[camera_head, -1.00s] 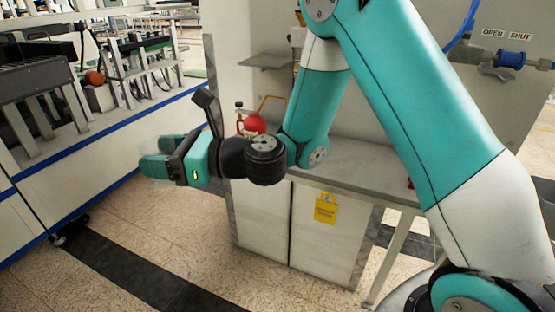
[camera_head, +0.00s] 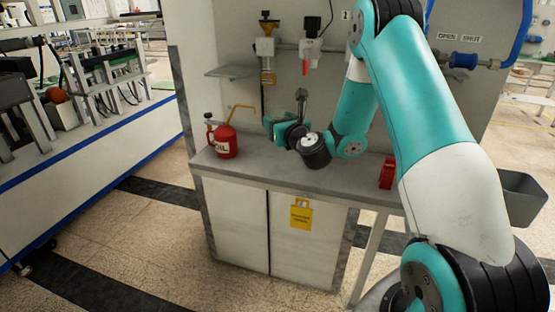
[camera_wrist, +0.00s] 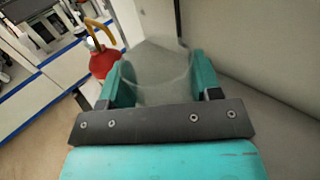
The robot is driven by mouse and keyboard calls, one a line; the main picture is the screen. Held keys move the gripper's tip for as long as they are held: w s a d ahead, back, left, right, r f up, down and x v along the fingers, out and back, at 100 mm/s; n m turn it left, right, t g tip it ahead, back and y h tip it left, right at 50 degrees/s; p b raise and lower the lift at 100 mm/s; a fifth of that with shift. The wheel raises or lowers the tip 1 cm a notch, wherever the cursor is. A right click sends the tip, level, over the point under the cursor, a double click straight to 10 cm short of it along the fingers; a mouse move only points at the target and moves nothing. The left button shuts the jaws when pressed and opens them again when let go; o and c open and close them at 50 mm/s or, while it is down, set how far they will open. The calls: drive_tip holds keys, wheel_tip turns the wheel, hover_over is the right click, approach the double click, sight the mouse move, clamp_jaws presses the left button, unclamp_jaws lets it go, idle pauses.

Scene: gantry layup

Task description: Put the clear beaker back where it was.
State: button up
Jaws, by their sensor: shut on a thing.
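The clear beaker (camera_wrist: 155,80) is between the two teal fingers of my gripper (camera_wrist: 158,76) in the wrist view. It is see-through and its rim shows faintly. My gripper is shut on it. In the head view my gripper (camera_head: 270,122) is in front of the back panel, over the grey counter (camera_head: 262,170), to the right of the red oil can. The beaker cannot be made out there. I cannot tell how high it is above the counter.
The red oil can (camera_head: 226,143) stands on the counter's left part, its spout towards my gripper. A small shelf (camera_head: 231,71) and a yellow-topped fixture (camera_head: 266,48) are on the panel. A red object (camera_head: 387,173) stands at the right. The counter front looks clear.

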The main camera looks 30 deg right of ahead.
wheel_tip(320, 180, down, 8)
drive_tip(key=b, duration=0.5)
drive_tip(key=shift+f, duration=0.25)
drive_tip(key=shift+r, duration=0.2)
drive_tip(key=shift+f, duration=0.15)
drive_tip(key=o, duration=1.4)
drive_tip(key=shift+c, duration=0.2)
drive_tip(key=shift+a, duration=0.1)
